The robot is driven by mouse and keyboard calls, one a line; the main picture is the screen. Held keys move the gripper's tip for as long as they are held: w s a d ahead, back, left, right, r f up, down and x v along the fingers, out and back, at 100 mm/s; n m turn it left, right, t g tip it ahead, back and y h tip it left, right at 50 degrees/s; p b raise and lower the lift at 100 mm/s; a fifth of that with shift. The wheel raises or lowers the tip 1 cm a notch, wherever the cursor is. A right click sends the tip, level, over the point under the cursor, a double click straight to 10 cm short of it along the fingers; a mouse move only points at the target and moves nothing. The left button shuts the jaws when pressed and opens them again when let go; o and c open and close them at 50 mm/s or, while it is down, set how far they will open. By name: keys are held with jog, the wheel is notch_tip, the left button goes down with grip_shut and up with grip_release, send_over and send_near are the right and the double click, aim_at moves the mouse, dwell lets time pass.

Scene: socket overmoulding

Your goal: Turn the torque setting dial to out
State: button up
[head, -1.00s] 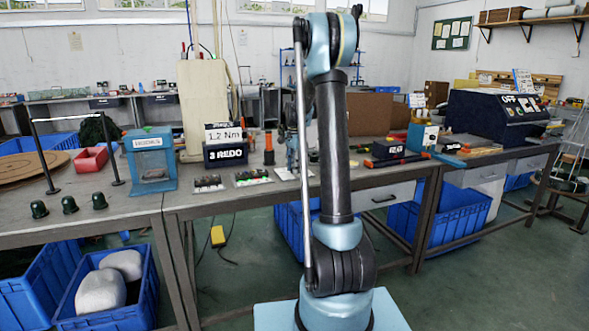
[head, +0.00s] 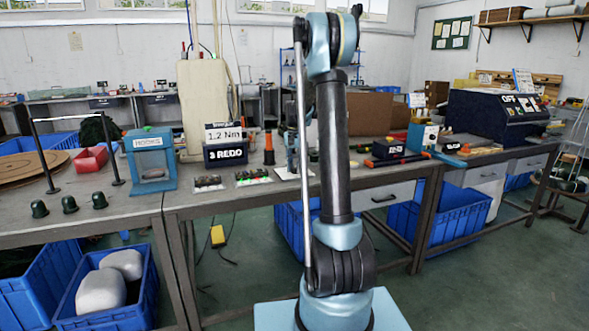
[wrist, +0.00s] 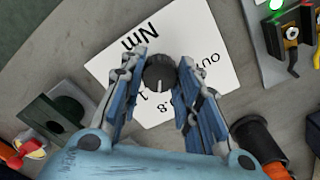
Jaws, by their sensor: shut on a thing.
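The torque setting dial (wrist: 159,73) is a dark round knob with a white pointer line, on a white card (wrist: 108,72) in the wrist view. The pointer line faces down in the picture, towards the numbers at the card's lower edge. The card reads "Nm", and the "OUT" mark (wrist: 208,65) is at its right, away from the pointer. My gripper (wrist: 160,82) is shut on the dial, one blue-grey finger on each side. In the head view the card (head: 288,174) lies on the bench, partly behind my arm, and the dial cannot be made out.
In the wrist view, a black and orange cylinder (wrist: 257,138) stands at lower right and a dark green block (wrist: 52,117) at left. Wired terminals (wrist: 291,34) are at upper right. In the head view, a "1.2 Nm" sign (head: 223,133) stands left of the card.

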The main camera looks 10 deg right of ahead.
jog(key=n, duration=0.5)
jog(key=shift+w+n, duration=0.2)
jog(key=shift+n, duration=0.1)
jog(key=n, duration=0.4)
jog(key=shift+r+n, duration=0.1)
jog(key=shift+n, duration=0.2)
jog(key=n, duration=1)
jog(key=o, duration=1.1)
jog(key=shift+s, duration=0.1)
